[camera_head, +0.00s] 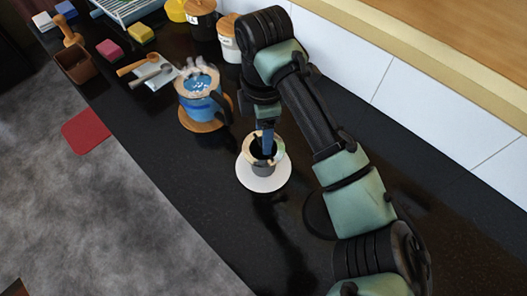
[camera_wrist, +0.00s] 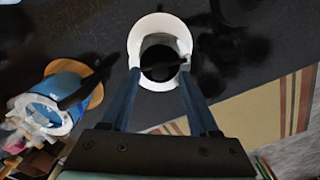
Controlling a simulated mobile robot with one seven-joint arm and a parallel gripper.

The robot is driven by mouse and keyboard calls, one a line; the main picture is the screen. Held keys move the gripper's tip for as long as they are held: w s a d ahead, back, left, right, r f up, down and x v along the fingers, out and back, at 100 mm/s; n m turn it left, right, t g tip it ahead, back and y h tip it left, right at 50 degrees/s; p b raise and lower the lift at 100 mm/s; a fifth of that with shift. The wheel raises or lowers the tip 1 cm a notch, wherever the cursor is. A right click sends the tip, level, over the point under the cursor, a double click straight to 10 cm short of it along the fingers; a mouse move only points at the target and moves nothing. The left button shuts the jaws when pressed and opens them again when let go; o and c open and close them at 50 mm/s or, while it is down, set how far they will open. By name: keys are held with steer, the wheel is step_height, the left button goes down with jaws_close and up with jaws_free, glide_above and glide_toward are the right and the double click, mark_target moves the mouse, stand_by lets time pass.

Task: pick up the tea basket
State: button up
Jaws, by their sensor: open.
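The tea basket (camera_head: 264,167) looks like a small grey cup-shaped vessel with a pale tan rim and a dark inside. It stands upright on a round white saucer (camera_head: 281,183) on the black counter. In the wrist view, the basket (camera_wrist: 160,62) shows as a dark round opening with the white saucer (camera_wrist: 160,24) around it. My gripper (camera_head: 267,146) points down over the basket. In the wrist view, the blue fingers of my gripper (camera_wrist: 160,74) are spread apart, one on each side of the basket. I cannot tell whether they touch it.
Lidded canisters (camera_head: 229,39) stand behind, near the white tiled wall (camera_head: 410,85). A wooden scoop (camera_head: 137,66) and a brown box (camera_head: 76,64) lie further left. The counter in front is clear.

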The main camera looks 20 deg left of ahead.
steer(key=shift+f, duration=0.75)
jaws_close()
stand_by(0.9)
